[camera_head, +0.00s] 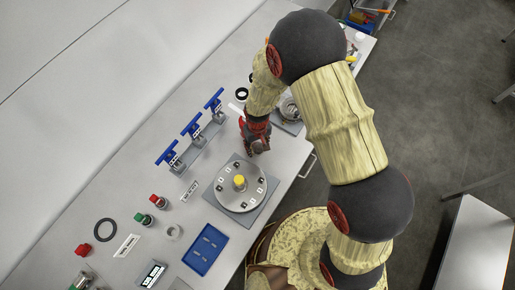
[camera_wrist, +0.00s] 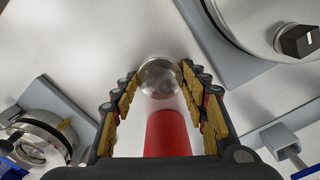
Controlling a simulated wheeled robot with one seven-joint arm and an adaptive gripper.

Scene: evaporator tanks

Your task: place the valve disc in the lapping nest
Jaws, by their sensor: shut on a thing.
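My gripper (camera_head: 256,142) is over the bench between two fixtures. In the wrist view its fingers (camera_wrist: 160,79) are on either side of a shiny round metal piece (camera_wrist: 160,74), which looks like the valve disc. A red cylinder (camera_wrist: 167,134) lies in line behind it; I cannot tell whether they are joined. The disc is hidden in the head view. A metal ring fixture on a grey plate, perhaps the lapping nest (camera_head: 289,107), is above right of my gripper, partly behind my arm. It also shows at left in the wrist view (camera_wrist: 40,140).
A round plate with a yellow knob (camera_head: 240,183) is below my gripper. Blue-handled valves (camera_head: 191,128) stand left of it. A black ring (camera_head: 242,93) lies above.

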